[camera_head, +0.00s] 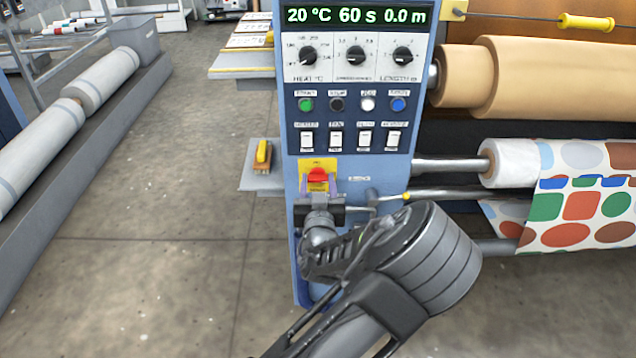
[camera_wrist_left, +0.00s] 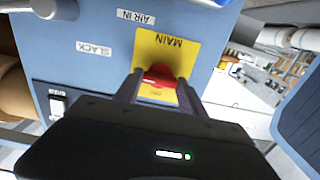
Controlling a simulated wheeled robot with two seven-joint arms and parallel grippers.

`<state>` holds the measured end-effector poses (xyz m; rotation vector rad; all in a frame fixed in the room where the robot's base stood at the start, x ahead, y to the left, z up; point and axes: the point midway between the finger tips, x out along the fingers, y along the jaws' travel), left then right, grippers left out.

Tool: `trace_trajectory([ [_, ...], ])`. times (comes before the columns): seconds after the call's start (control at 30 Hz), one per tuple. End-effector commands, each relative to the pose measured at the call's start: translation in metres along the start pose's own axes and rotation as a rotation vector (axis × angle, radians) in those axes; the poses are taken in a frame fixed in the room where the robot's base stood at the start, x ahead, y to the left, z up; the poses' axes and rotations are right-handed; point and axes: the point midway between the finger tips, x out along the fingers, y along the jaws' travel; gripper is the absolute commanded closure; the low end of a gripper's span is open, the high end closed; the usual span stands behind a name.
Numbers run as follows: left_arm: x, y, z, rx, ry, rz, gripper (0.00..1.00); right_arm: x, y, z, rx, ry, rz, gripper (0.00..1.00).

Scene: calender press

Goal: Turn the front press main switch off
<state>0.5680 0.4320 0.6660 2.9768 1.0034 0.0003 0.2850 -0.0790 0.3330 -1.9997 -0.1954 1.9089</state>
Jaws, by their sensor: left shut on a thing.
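The main switch is a red knob (camera_head: 317,176) on a yellow plate (camera_head: 318,164) low on the blue press panel. My left gripper (camera_head: 318,187) is at the knob, with its fingers on either side of it. In the left wrist view the gripper (camera_wrist_left: 158,82) is shut on the red knob (camera_wrist_left: 159,75), in front of the yellow plate (camera_wrist_left: 168,52) marked MAIN. The fingers and gripper body hide part of the knob and the lower plate, so its exact setting is hard to tell. My right gripper is not in view.
Above the switch, the panel has white rocker switches (camera_head: 335,139), coloured buttons (camera_head: 337,104), dials and a lit display (camera_head: 352,16). Rollers with patterned fabric (camera_head: 575,200) stand at right. A small shelf with a yellow-handled brush (camera_head: 263,153) is at left.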

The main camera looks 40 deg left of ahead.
Motion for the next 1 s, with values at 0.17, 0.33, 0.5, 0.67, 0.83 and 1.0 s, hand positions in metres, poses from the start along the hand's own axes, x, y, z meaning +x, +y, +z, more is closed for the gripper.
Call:
trace_trajectory([
  [0.17,0.000,0.000,0.000,-0.016,0.000,0.000,0.93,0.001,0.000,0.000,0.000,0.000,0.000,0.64],
  [0.33,0.000,-0.001,0.001,-0.063,-0.001,-0.001,0.93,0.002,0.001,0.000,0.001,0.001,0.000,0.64],
  [0.5,0.000,-0.001,0.001,-0.154,-0.001,-0.001,0.93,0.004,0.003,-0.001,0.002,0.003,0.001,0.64],
  [0.67,0.000,-0.001,0.002,-0.274,0.000,-0.002,0.93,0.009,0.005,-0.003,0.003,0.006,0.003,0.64],
  [0.83,0.000,-0.002,0.002,-0.429,0.001,-0.003,0.93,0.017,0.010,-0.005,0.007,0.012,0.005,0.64],
  [1.0,0.000,-0.002,0.003,-0.592,0.002,-0.003,0.93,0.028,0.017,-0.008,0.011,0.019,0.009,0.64],
])
